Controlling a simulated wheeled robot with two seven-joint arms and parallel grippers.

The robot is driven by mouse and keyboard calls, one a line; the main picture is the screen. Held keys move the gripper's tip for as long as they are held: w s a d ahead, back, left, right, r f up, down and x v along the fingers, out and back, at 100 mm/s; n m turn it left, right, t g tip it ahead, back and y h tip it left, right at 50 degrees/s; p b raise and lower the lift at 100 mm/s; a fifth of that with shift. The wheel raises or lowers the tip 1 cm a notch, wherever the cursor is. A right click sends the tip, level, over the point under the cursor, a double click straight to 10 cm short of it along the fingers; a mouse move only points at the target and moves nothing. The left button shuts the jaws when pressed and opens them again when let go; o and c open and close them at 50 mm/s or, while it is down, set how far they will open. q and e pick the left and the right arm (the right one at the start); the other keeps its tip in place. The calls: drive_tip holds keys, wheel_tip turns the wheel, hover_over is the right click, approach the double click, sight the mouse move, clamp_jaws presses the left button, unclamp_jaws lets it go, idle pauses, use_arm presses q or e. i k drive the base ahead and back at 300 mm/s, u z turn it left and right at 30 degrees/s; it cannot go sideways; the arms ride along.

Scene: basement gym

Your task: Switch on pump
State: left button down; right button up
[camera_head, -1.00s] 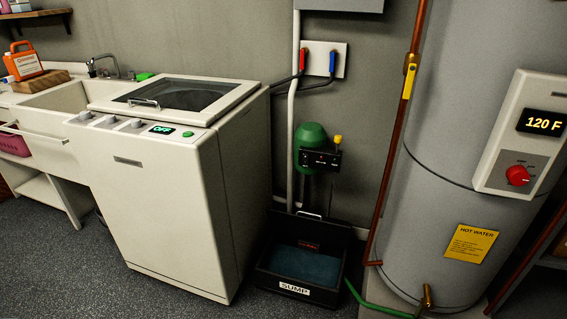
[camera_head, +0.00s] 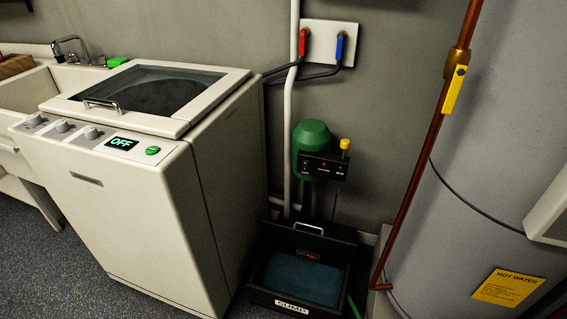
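The sump pump has a green rounded motor (camera_head: 312,141) standing above a black sump basin (camera_head: 262,296) with a SUMP label on its front. A black control box (camera_head: 322,166) sits in front of the motor, with a small red light and a yellow knob or lever (camera_head: 345,146) sticking up at its right end. The markings on the box are too small to read. The basin has a metal handle at the back and dark bluish water inside. Neither of my grippers is in view.
A white washing machine (camera_head: 224,170) with an OFF display stands left of the sump. A grey water heater (camera_head: 480,120) and a copper pipe (camera_head: 424,150) stand to the right. Red and blue valves are on a wall plate (camera_head: 318,30) above. Floor (camera_head: 75,255) shows at lower left.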

sight(305, 163)
drive_tip(key=z, duration=0.4)
drive_tip(key=i, duration=0.85)
drive_tip(key=z, duration=0.6)
